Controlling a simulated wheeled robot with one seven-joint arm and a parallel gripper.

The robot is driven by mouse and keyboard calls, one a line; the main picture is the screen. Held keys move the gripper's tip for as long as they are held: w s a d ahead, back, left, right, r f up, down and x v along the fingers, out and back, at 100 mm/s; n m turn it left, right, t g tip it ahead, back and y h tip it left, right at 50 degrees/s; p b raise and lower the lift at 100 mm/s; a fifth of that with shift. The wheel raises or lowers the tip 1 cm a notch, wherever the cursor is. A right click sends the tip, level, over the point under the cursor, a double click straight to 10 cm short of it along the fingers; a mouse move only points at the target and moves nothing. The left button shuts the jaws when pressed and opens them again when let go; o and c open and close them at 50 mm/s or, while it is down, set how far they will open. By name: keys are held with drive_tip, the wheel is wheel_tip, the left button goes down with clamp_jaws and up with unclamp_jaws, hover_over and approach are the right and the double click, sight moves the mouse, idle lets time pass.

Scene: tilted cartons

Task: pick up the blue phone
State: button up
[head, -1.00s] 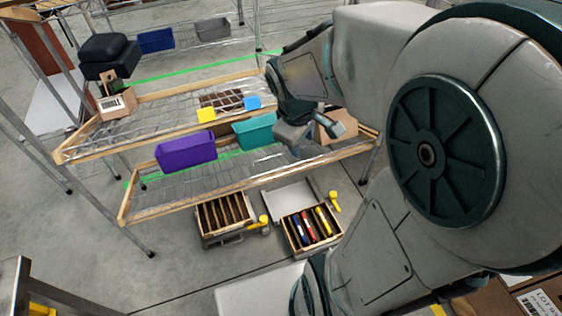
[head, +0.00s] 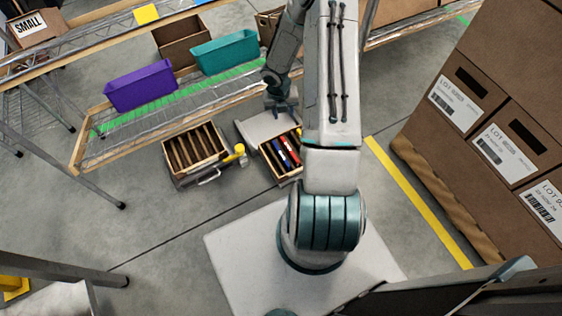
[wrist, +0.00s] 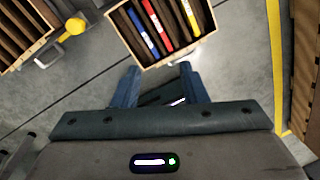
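A blue slim item (wrist: 139,29), which looks like the blue phone, stands on edge in a slot of a wooden divided box (wrist: 204,44). A red item (wrist: 159,25) and a yellow one (wrist: 190,17) stand in the slots to its right. In the head view the blue item (head: 279,156) shows in the box (head: 268,165), partly behind my arm. My gripper (wrist: 160,68) is open, with its fingers apart just short of the box's near edge in the wrist view. A dark shape lies between the fingers; I cannot tell what it is.
A second divided box (head: 194,155) with a yellow-ended handle stands on the floor to the left. A wire shelf holds a purple bin (head: 141,87) and a teal bin (head: 224,52) behind. Stacked cartons (head: 480,130) stand at the right beyond a yellow floor line (head: 415,200).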

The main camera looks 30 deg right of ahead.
wheel_tip(320, 180, down, 13)
drive_tip(key=s+a+n+y+b, duration=0.1)
drive_tip(key=n+b, duration=0.2)
drive_tip(key=n, duration=0.2)
drive_tip(key=b, duration=0.3)
hover_over(281, 153)
wheel_tip(281, 153, down, 7)
drive_tip(key=shift+r, duration=0.1)
drive_tip(key=shift+f+b, duration=1.25)
drive_tip(key=shift+f, duration=1.75)
drive_tip(key=shift+r, duration=0.1)
clamp_jaws()
